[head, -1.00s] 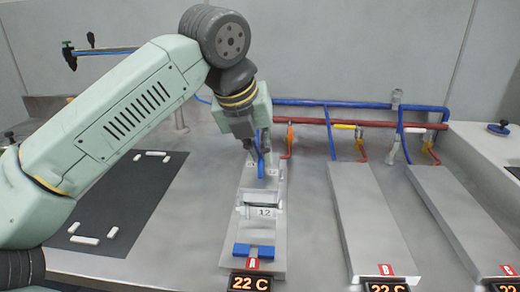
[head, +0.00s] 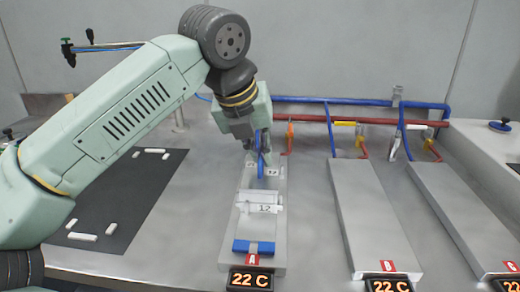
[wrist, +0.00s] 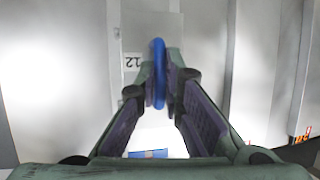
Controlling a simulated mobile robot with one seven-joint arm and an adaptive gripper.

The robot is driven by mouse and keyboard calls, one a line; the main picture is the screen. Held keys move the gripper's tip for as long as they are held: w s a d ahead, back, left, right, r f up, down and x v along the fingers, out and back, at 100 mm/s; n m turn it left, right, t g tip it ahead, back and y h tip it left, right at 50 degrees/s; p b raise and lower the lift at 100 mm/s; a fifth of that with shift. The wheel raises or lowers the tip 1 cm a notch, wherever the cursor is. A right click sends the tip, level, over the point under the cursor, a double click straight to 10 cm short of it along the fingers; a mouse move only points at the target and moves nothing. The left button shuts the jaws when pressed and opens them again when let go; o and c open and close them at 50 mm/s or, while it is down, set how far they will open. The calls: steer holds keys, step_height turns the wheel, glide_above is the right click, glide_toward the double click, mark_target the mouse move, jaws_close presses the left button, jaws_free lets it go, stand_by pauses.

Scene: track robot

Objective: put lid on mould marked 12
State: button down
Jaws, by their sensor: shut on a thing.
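My gripper (head: 258,152) is over the back part of plate A (head: 238,258). It is shut on an upright blue handle (head: 261,168), which also shows between the fingers in the wrist view (wrist: 158,72). Small white labels lie beside the handle in the head view; in the wrist view one label (wrist: 132,62) reads 12. A pale mould marked 12 (head: 262,209) sits on plate A in front of my gripper. A blue piece (head: 254,247) lies at the plate's front end. I cannot tell whether what hangs below the handle touches the plate.
Bare plates B (head: 366,210) and C (head: 457,210) lie to the right. Blue and red pipes (head: 330,123) with valves run behind the plates. A dark mat (head: 130,200) with several white pieces is on the left. Displays reading 22 C stand at the front edge.

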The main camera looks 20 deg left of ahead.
steer(key=c, duration=1.6)
jaws_free()
steer(key=shift+c, duration=0.2)
